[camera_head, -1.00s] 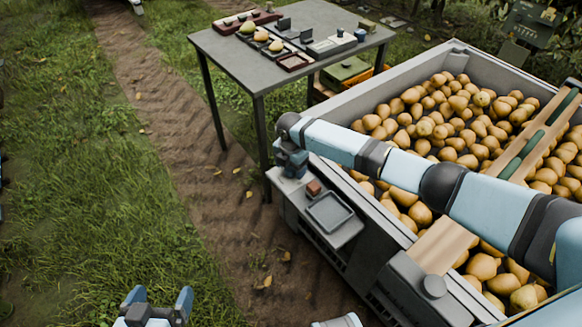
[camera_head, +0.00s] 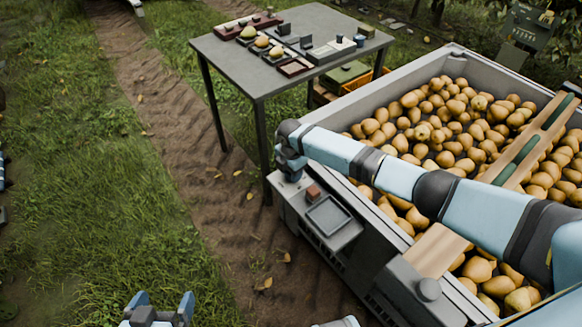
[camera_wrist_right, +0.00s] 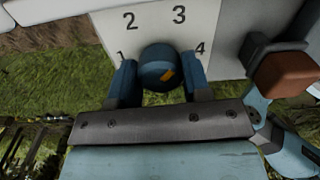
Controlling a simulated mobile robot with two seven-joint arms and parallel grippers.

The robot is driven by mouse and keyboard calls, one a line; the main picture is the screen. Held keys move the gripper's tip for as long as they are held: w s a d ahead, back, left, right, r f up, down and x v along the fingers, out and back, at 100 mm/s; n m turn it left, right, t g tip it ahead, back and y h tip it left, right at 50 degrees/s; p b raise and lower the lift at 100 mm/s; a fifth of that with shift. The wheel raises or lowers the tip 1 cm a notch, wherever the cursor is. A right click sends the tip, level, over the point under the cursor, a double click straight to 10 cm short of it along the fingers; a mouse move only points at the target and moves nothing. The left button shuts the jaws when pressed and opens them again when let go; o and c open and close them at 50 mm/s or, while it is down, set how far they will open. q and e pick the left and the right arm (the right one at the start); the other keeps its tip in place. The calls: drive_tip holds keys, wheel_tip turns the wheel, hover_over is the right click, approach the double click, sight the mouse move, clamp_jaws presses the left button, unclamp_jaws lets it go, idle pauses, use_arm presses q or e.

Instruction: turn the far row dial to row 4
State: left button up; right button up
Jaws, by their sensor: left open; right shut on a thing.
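The dial (camera_wrist_right: 158,66) is a round dark blue-grey knob with an orange mark on its face. It stands in front of a white plate (camera_wrist_right: 150,42) printed with 1, 2, 3 and 4. The orange mark lies right of the knob's middle and slants up to the right, toward the 4 side. My right gripper (camera_wrist_right: 160,82) is shut on the dial, one finger on each side. In the head view my right gripper (camera_head: 290,166) is at the near left corner of the pear bin and hides the dial. My left gripper (camera_head: 160,305) is open and empty over the grass.
A red-brown block (camera_wrist_right: 287,72) is close to the right of the gripper; it also shows beside a grey tray (camera_head: 328,216) on the bin's side. The bin (camera_head: 345,108) is full of pears. A table (camera_head: 235,72) with pears and small devices stands behind.

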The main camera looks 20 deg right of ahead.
drive_tip(key=m+p, duration=0.2)
drive_tip(key=m, duration=0.1)
drive_tip(key=m+p, duration=0.1)
drive_tip(key=p, duration=0.1)
drive_tip(key=shift+r+m, duration=0.25)
drive_tip(key=shift+m, duration=0.05)
drive_tip(key=shift+f+m+p, duration=0.1)
drive_tip(key=shift+m+p, duration=0.4)
drive_tip(key=shift+m, duration=0.3)
drive_tip(key=shift+m+p, duration=0.4)
drive_tip(key=shift+m, duration=0.3)
drive_tip(key=shift+m+p, duration=0.35)
drive_tip(key=shift+m, duration=0.45)
use_arm(q)
drive_tip(key=shift+s+a+r+g+y, duration=0.35)
drive_tip(key=shift+a+r+g+y, duration=0.05)
drive_tip(key=shift+a+r+g, duration=0.15)
use_arm(e)
drive_tip(key=shift+f, duration=0.1)
drive_tip(key=shift+m, duration=0.3)
drive_tip(key=o, duration=0.9)
drive_tip(key=shift+o, duration=0.2)
